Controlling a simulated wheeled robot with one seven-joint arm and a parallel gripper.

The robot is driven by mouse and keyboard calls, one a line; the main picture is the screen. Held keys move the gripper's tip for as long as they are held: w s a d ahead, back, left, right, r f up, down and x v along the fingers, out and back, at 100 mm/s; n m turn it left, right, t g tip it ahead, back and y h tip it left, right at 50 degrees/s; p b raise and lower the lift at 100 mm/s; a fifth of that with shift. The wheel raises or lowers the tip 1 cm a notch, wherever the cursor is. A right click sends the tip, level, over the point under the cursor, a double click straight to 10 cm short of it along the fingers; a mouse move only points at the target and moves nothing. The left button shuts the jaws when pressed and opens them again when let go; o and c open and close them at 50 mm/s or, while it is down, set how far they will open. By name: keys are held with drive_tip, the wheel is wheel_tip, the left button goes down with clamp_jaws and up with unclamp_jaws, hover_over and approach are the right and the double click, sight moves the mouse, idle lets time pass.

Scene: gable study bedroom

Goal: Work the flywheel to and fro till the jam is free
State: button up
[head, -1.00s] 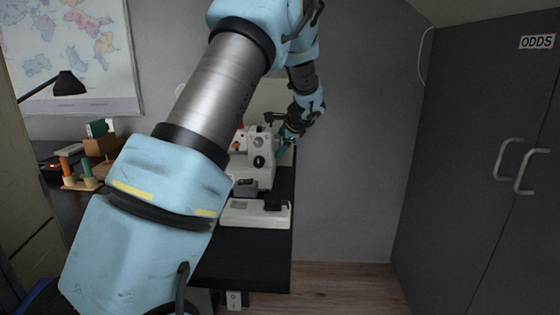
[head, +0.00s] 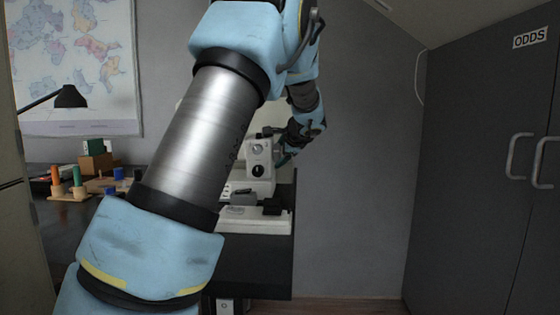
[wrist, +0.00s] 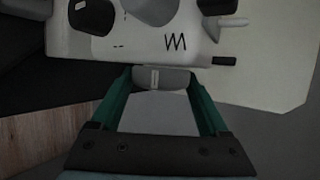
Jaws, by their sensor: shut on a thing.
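The white sewing machine (head: 262,182) stands on the black desk, partly hidden behind my arm in the head view. Its white body also fills the top of the wrist view (wrist: 130,45). The flywheel (wrist: 172,78) is a grey rounded piece with a small pale mark, at the machine's side. My gripper (wrist: 161,82) has its two green fingers on either side of the flywheel, shut on it. In the head view my gripper (head: 284,157) is small at the machine's right side, and the flywheel cannot be made out there.
The black desk (head: 255,262) holds a wooden peg stand (head: 72,194) with coloured spools, small boxes and a desk lamp (head: 70,97) at left. A grey cabinet marked ODDS (head: 470,180) stands at right. Bare wall and floor lie between desk and cabinet.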

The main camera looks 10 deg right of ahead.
drive_tip(key=shift+f, duration=0.1)
drive_tip(key=o, duration=1.2)
drive_tip(key=shift+o, duration=0.2)
drive_tip(key=v, duration=1.1)
drive_tip(key=shift+w, duration=0.1)
